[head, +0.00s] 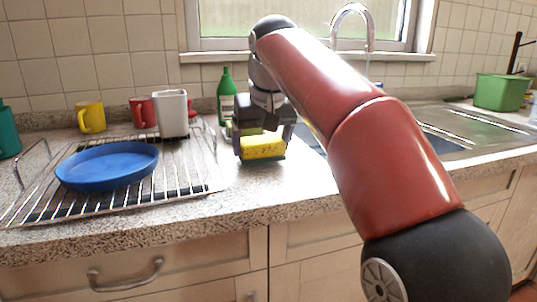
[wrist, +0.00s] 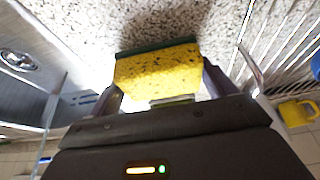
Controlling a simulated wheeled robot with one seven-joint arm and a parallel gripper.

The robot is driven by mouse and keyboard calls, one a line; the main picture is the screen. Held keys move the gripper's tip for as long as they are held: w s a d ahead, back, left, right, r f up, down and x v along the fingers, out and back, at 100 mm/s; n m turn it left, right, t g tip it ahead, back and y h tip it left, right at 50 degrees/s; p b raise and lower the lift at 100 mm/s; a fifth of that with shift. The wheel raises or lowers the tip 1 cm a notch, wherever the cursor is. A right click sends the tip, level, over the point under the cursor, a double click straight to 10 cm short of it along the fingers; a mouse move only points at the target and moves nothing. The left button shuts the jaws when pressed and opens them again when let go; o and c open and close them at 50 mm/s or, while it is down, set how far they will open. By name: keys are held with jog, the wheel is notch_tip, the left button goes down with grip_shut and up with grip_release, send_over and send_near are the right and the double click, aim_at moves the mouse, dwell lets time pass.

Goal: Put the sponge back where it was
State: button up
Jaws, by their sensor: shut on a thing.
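The sponge (head: 262,147) is yellow with dark specks and a dark green scouring side facing down. It is at the counter, between the dish rack and the sink. My gripper (head: 262,137) is shut on the sponge, with a finger on each side. The wrist view shows the sponge (wrist: 158,72) between the two fingers (wrist: 160,90), over the speckled counter. I cannot tell whether the sponge touches the counter or is just above it. My arm hides part of the sink.
The wire dish rack (head: 206,184) at left holds a blue plate (head: 108,165) and a white cup (head: 172,113). A green bottle (head: 227,95) stands behind my gripper. The sink (head: 440,143) is at right. The counter front (head: 290,190) is clear.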

aim_at(261, 143)
jog(key=shift+f, duration=0.55)
jog(key=shift+f, duration=0.1)
jog(key=o, duration=0.8)
jog(key=shift+w, duration=0.1)
jog(key=shift+o, duration=0.2)
jog(key=shift+f+b, duration=0.15)
jog(key=shift+b, duration=0.15)
jog(key=v, duration=0.4)
jog(key=s+p+v, duration=0.1)
jog(key=v, duration=0.3)
jog(key=shift+a+f, duration=0.15)
jog(key=shift+f, duration=0.05)
